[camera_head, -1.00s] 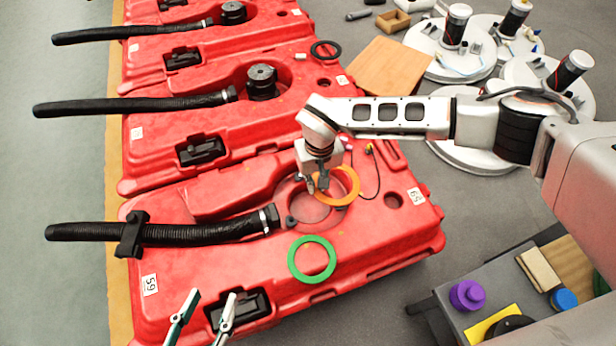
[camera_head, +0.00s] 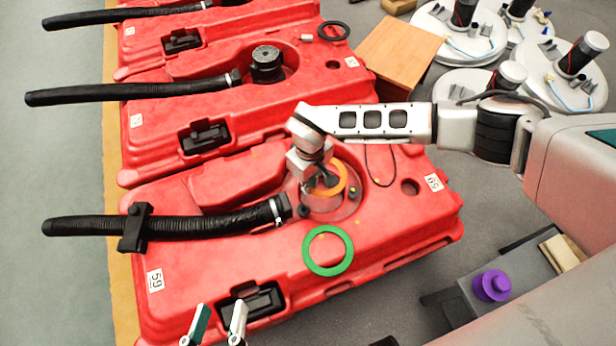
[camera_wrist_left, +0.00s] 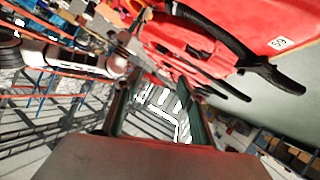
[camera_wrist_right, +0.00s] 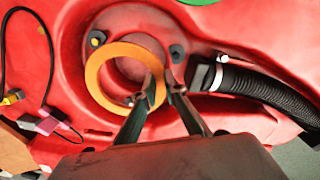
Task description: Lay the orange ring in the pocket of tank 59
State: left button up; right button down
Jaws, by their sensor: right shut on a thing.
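The orange ring (camera_head: 337,181) is over the round pocket (camera_head: 338,207) of the red tank 59 (camera_head: 390,225) in the head view. My right gripper (camera_head: 322,184) is shut on the ring's edge. In the right wrist view the fingertips (camera_wrist_right: 161,96) pinch one side of the orange ring (camera_wrist_right: 99,70), and the ring covers part of the pocket (camera_wrist_right: 135,22), off its centre. I cannot tell whether the ring touches the pocket floor. My left gripper (camera_head: 214,328) is open and empty at the bottom of the head view, in front of the tank; its fingers (camera_wrist_left: 158,105) are apart in the left wrist view.
A green ring (camera_head: 328,251) lies flat on tank 59 near the pocket. A black hose (camera_head: 180,226) ends at the pocket's left side. Thin cable (camera_head: 379,180) lies behind it. A purple knob-like part (camera_head: 491,286) stands on the grey stand at right.

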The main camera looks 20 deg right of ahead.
jog(key=shift+s+f+b, duration=0.2)
jog(key=shift+f+b, duration=0.2)
jog(key=shift+f, duration=0.75)
jog(key=shift+w+f, duration=0.1)
jog(key=shift+f, duration=0.2)
pick_arm(q)
jog(key=d+n, duration=0.1)
jog(key=d+n+b, duration=0.1)
jog(key=n, duration=0.1)
jog(key=shift+s+d+f+n+t, duration=0.15)
jog(key=shift+s+d+n+t, duration=0.15)
jog(key=shift+s+d, duration=0.05)
pick_arm(e)
notch_tip(320, 180, down, 4)
jog(key=shift+w+r, duration=0.1)
jog(key=shift+r, duration=0.15)
pick_arm(q)
jog(key=shift+s, duration=0.1)
pick_arm(e)
jog(key=c, duration=2)
grip_release()
